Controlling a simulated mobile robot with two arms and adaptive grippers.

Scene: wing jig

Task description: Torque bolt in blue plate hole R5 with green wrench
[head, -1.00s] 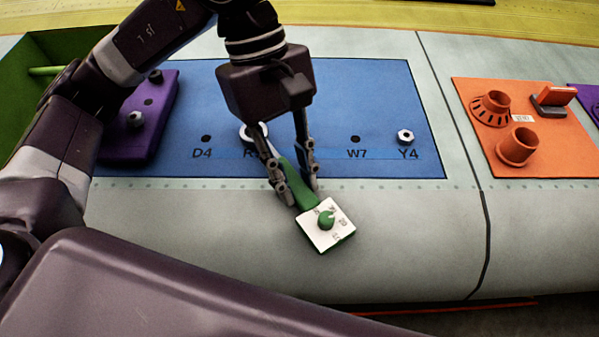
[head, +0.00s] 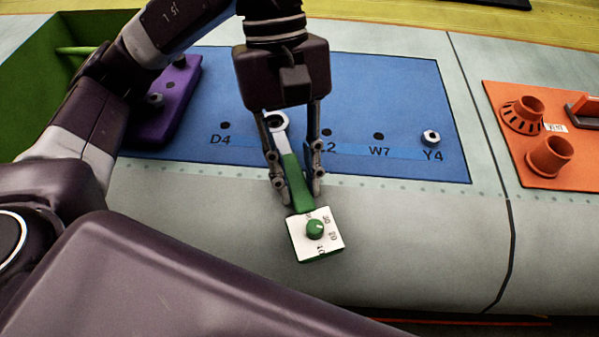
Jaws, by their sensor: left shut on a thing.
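The blue plate (head: 400,90) lies on the wing with a row of labelled holes; D4, W7 and Y4 read clearly, and a label ending in 2 is partly covered. The R5 label is hidden behind my left gripper. The green wrench (head: 294,178) has a silver ring end (head: 277,123) over the plate, around a dark spot between D4 and the partly covered label. I cannot tell whether a bolt is inside the ring. Its other end carries a white dial block with a green knob (head: 315,229). My left gripper (head: 299,195) is shut on the green handle. My right gripper is not in view.
A bolt (head: 431,137) sits at Y4. A purple block (head: 170,105) stands at the plate's left, beside a green bin (head: 30,90). An orange plate (head: 545,120) with cylindrical holders is at right. The grey wing surface in front is clear.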

